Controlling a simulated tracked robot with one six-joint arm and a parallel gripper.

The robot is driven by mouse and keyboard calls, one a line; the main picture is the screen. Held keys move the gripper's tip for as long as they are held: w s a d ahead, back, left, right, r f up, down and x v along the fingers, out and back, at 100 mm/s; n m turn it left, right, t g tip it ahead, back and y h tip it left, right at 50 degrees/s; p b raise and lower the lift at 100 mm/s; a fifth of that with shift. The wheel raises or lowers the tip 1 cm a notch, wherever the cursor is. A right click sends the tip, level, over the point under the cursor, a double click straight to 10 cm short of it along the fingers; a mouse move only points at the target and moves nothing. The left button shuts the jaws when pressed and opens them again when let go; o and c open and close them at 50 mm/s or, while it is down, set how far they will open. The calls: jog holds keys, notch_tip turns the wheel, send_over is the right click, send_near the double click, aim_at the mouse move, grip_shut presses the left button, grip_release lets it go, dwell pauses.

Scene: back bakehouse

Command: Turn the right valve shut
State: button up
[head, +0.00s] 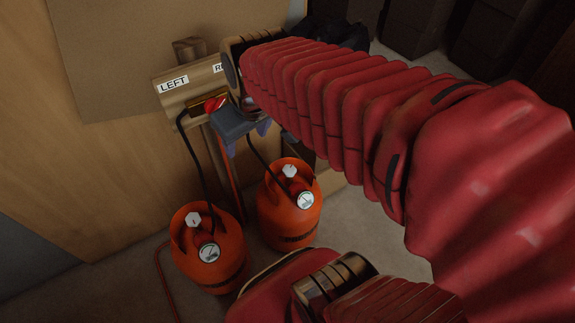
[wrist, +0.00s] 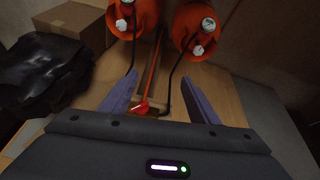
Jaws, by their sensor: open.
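Two labels sit on the wall fitting in the head view: a LEFT label (head: 173,85) and a second label (head: 218,68), of which only an R shows. Below them is a red valve handle (head: 213,104) on a brass-coloured body, just left of my gripper (head: 246,138). I cannot tell which label this handle belongs to; my gripper and arm hide the area right of it. In the wrist view the red handle (wrist: 140,107) lies between my gripper's (wrist: 159,76) purple fingers, nearer the left one. The fingers stand apart and hold nothing. I cannot make out the handle's angle.
Two orange gas cylinders, a left one (head: 207,245) and a right one (head: 290,205), stand below the fitting, with black hoses running up. A black bag (wrist: 45,75) and a cardboard box (wrist: 72,18) lie to the side. A wooden panel (head: 100,160) backs the fitting.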

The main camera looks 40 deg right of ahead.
jog(key=w+d+f+n+g, duration=0.1)
jog(key=w+d+f, duration=0.4)
jog(key=w, duration=0.2)
jog(key=n+g, duration=0.3)
send_over(289, 169)
notch_tip(289, 169, down, 26)
jog(key=shift+s+r, duration=0.1)
jog(key=shift+r, duration=0.1)
jog(key=shift+f, duration=0.1)
notch_tip(289, 169, down, 14)
jog(key=shift+r, duration=0.2)
jog(key=shift+c, duration=0.6)
